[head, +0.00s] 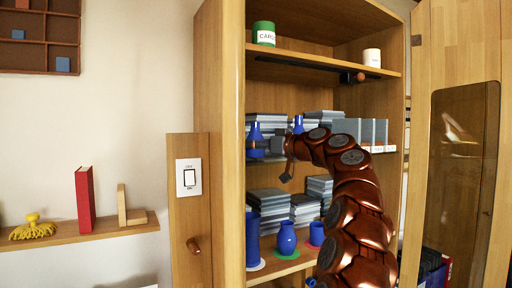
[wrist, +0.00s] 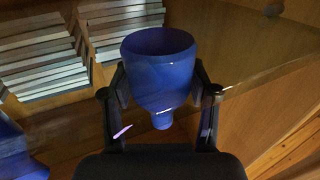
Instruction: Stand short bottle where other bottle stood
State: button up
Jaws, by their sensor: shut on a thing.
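My gripper (head: 262,146) is at the middle shelf of the cabinet, shut on a blue bottle (head: 256,133). In the head view the bottle's narrow neck points up and the fingers cross its body. In the wrist view the held bottle (wrist: 160,75) sits between both fingers, its wide end toward the picture's top and its narrow end toward the bottom. Another blue bottle neck (head: 298,124) shows behind my arm, its lower part hidden. On the lower shelf stand a tall blue cylinder (head: 252,238), a rounded blue vase (head: 287,238) and a partly hidden blue vessel (head: 316,233).
Coloured discs lie under the lower vessels, including a green one (head: 287,255). Stacks of grey books (head: 268,202) fill the shelves behind. A green can (head: 264,33) and a white can (head: 372,57) stand on the top shelf. The cabinet's left side panel (head: 220,150) is close to my gripper.

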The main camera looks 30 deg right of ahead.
jog(key=shift+f+b, duration=0.35)
jog(key=shift+f, duration=0.05)
jog(key=o, duration=1.3)
jog(key=shift+r, duration=0.1)
jog(key=shift+r+p, duration=0.2)
jog(key=shift+p, duration=0.2)
jog(key=shift+s+d+f+b, duration=0.1)
jog(key=shift+s+f+b, duration=0.05)
jog(key=shift+s+b, duration=0.15)
jog(key=b+v, duration=0.3)
jog(key=v, duration=0.8)
jog(key=shift+s, duration=0.15)
